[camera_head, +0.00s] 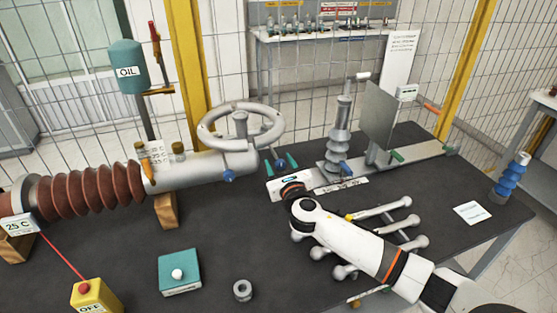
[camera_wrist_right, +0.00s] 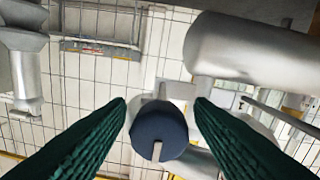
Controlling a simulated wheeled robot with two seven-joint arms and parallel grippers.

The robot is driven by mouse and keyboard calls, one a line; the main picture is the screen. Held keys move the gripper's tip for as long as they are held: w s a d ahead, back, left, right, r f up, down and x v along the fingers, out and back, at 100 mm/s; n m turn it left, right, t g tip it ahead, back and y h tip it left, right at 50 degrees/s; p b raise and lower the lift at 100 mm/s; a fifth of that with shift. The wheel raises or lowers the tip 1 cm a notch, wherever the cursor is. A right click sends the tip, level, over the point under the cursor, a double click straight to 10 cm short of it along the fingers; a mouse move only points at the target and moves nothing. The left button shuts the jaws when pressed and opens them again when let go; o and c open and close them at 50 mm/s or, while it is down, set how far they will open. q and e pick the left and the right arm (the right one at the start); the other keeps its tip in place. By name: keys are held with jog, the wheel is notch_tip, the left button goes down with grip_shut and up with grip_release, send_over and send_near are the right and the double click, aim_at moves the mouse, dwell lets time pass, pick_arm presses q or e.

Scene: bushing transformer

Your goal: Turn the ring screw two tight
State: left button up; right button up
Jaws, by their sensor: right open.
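A round dark-blue screw head (camera_wrist_right: 158,130) with a light bar across it shows in the right wrist view. I cannot read a number on it. My right gripper (camera_wrist_right: 160,104) is open, with one green finger on each side of the screw head and visible gaps to both. In the head view, my right gripper (camera_head: 280,162) is just right of the grey pipe's end, its green fingertips apart. My left gripper is in no view.
A handwheel (camera_head: 241,124) stands above the pipe's end. A metal stand with a ribbed grey post (camera_head: 339,135) is close right of my gripper. Grey ball-ended rods (camera_head: 380,210) lie beside my right arm. A teal box (camera_head: 180,271) and a nut (camera_head: 242,290) sit in front.

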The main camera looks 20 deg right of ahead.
jog(key=shift+w, duration=0.8)
jog(key=c, duration=1)
